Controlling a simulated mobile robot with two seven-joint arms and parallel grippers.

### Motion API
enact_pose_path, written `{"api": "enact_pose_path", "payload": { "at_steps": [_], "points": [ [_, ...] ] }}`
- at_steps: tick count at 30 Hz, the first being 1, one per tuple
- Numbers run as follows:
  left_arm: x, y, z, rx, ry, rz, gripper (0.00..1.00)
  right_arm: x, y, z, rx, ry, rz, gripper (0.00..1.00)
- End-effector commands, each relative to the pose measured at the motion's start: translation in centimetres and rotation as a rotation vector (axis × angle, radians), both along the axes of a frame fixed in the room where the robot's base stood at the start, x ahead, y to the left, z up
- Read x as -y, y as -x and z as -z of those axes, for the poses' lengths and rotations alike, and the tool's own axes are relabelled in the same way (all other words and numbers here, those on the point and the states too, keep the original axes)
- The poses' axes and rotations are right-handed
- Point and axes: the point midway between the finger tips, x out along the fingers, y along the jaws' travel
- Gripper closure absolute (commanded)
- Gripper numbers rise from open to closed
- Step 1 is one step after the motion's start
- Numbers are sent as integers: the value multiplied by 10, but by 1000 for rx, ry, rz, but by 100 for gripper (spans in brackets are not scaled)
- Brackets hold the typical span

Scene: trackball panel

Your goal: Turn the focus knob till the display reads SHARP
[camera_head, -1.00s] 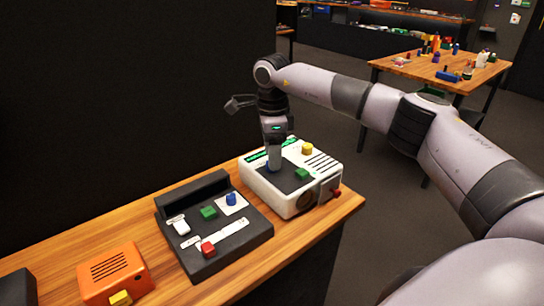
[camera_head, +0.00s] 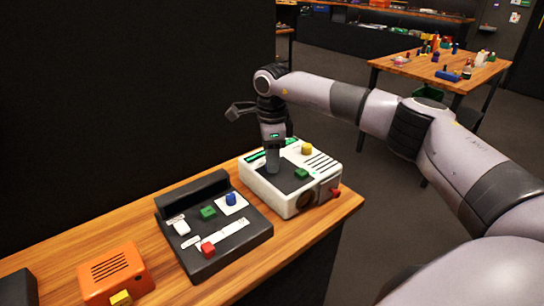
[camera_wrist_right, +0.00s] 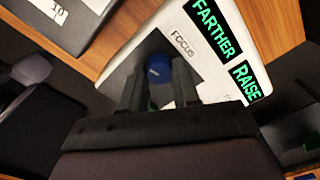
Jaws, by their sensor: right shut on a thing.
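The white box (camera_head: 285,205) stands at the right end of the wooden bench. The blue focus knob (camera_wrist_right: 158,70) is on its dark top plate, beside the printed word FOCUS (camera_wrist_right: 183,44). My right gripper (camera_head: 273,170) points down at this plate. In the right wrist view its two fingers (camera_wrist_right: 157,85) are shut around the blue knob. In the head view the gripper hides the knob. The green-lettered display (camera_wrist_right: 215,28) near the FOCUS label reads FARTHER. A second display (camera_wrist_right: 245,82) reads RAISE. My left gripper is not in view.
The white box also carries a green button (camera_head: 302,173), a yellow knob (camera_head: 307,149) and a red knob (camera_head: 336,192) on its side. A dark panel (camera_head: 235,245) with coloured controls and an orange box (camera_head: 115,275) stand to the left. A dark wall rises behind.

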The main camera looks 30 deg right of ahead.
Motion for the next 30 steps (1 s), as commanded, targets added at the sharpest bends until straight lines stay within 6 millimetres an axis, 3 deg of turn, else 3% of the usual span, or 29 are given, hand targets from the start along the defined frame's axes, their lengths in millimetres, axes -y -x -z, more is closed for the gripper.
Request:
{"api": "enact_pose_path", "payload": {
  "at_steps": [30],
  "points": [
    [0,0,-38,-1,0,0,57,-1,-1,-2,2,-3,723,100]
  ]
}}
